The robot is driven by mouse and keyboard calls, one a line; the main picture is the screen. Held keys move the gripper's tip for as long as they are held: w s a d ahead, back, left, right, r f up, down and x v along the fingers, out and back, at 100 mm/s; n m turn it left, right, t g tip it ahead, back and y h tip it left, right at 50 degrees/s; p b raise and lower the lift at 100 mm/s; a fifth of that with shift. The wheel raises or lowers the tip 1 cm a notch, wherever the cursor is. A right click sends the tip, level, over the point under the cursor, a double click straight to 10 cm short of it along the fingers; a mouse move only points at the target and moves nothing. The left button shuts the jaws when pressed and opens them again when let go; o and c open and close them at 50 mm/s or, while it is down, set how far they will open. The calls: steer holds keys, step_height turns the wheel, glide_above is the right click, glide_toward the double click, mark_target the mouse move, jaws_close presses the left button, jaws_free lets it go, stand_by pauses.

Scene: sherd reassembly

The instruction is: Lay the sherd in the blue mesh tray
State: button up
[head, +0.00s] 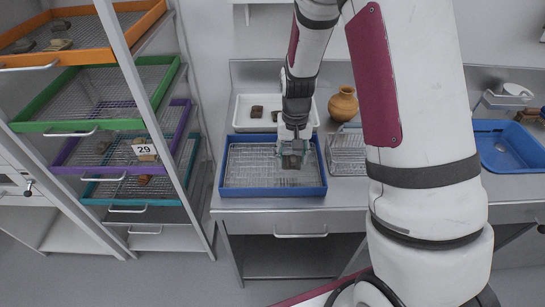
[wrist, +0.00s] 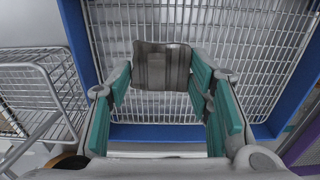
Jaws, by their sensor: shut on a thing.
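The blue mesh tray (head: 230,188) lies on the steel counter in the head view, and its wire mesh fills much of the wrist view (wrist: 105,60). My gripper (head: 294,158) is over the right half of the tray. In the wrist view my gripper (wrist: 160,75) is shut on a brown-grey sherd (wrist: 161,66), which sits between the teal finger pads. The sherd (head: 293,147) also shows small and dark in the head view. I cannot tell whether the sherd touches the mesh.
A white tray (head: 241,121) with brown sherds stands behind the blue tray. A wire rack (head: 347,160) is close on its right, with an orange-brown pot (head: 343,104) behind. A rack of coloured mesh trays (head: 40,126) stands left. A blue basin (head: 507,150) is far right.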

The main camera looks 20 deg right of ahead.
glide_above(272, 165)
steer(key=shift+s+d+f, duration=0.2)
steer(key=shift+d+f, duration=0.05)
steer(key=shift+f, duration=0.05)
steer(key=shift+w+a+f, duration=0.15)
steer(key=shift+a+f, duration=0.05)
steer(key=shift+f, duration=0.05)
steer(key=shift+f+p, duration=0.5)
steer(key=shift+f, duration=1)
steer(key=shift+f, duration=0.2)
steer(key=o, duration=1.1)
steer(key=shift+o, duration=0.5)
steer(key=shift+r, duration=0.1)
